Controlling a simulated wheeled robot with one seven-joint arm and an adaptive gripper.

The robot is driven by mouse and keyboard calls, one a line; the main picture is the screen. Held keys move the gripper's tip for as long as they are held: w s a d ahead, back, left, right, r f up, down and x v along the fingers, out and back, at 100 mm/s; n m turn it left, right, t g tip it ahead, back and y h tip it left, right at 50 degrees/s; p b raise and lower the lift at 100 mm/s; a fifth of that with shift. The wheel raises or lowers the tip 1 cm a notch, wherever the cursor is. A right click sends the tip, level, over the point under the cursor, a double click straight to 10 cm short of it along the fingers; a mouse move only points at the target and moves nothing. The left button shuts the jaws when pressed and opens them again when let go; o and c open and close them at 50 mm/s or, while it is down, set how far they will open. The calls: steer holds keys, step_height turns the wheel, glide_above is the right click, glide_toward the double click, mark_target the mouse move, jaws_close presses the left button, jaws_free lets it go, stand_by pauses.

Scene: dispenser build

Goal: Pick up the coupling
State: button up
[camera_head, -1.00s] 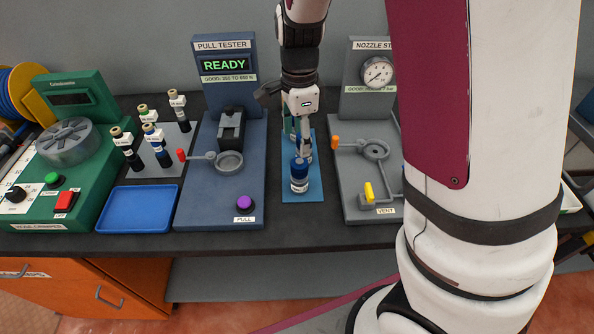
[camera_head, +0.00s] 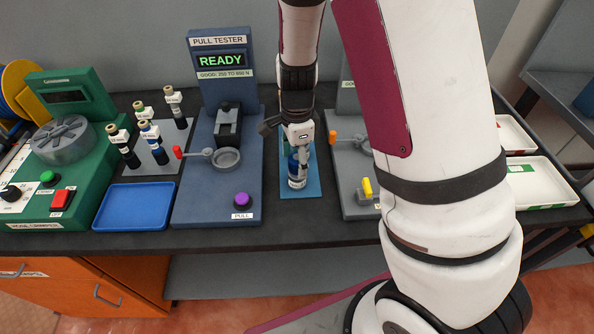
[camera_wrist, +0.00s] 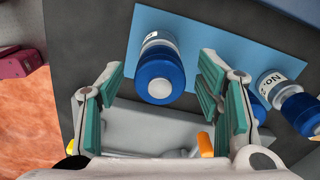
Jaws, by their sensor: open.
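A coupling (camera_head: 296,172) with a blue top and a white band stands on the blue mat (camera_head: 300,192). In the wrist view the coupling (camera_wrist: 160,78) lies between my two fingers, with a visible gap on each side. My gripper (camera_head: 300,152) is open and empty above the mat; its green-padded fingers (camera_wrist: 159,86) point at the coupling. In the head view my gripper hides part of the coupling. In the wrist view another blue and white coupling (camera_wrist: 295,104), labelled No.2, is to the right, outside my right finger.
White trays (camera_head: 540,185) are at right.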

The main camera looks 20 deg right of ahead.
jaws_close()
steer(key=shift+r, duration=0.15)
